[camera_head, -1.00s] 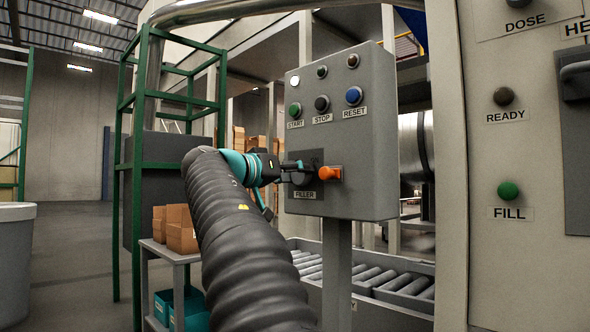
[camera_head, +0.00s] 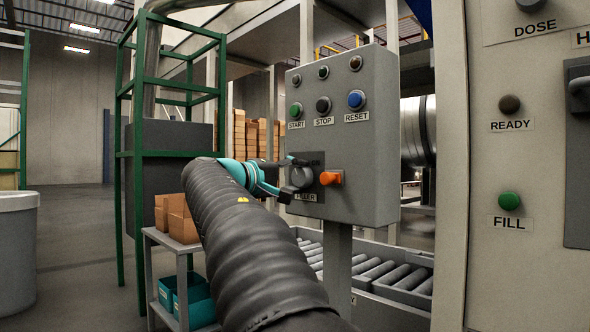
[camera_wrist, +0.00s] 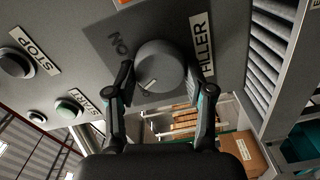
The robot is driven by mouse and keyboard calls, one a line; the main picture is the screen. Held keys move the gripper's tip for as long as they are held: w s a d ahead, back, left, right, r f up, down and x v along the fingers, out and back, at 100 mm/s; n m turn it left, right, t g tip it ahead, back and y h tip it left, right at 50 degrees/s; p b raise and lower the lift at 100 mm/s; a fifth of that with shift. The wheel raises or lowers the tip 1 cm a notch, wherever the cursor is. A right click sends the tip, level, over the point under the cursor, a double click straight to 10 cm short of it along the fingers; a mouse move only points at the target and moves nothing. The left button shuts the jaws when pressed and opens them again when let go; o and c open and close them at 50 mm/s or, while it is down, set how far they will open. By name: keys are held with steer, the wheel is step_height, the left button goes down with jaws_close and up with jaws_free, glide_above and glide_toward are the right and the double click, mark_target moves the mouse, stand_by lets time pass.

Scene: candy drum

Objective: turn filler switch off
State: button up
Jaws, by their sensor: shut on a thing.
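The filler switch is a round grey knob (camera_head: 301,177) on a dark plate above the FILLER label on the grey control box. In the wrist view the knob (camera_wrist: 160,66) sits between my fingers, with a pale mark on its lower-left part. The word ON is on the plate beside it; no OFF word can be read. My gripper (camera_head: 293,177) is shut on the knob, one finger on each side, also in the wrist view (camera_wrist: 158,84). In the head view the fingers partly cover the plate and label.
An orange part (camera_head: 331,177) sticks out just right of the knob. START (camera_head: 296,109), STOP (camera_head: 323,105) and RESET (camera_head: 356,99) buttons sit above; the small lamps over them look dark. A roller conveyor (camera_head: 385,276) runs below. A green frame (camera_head: 136,190) stands left.

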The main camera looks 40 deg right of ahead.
steer(key=shift+n+p, duration=0.85)
steer(key=shift+n, duration=0.75)
steer(key=o, duration=1.1)
steer(key=shift+o, duration=0.2)
steer(key=s+a, duration=0.1)
steer(key=a, duration=1.1)
steer(key=shift+w, duration=0.1)
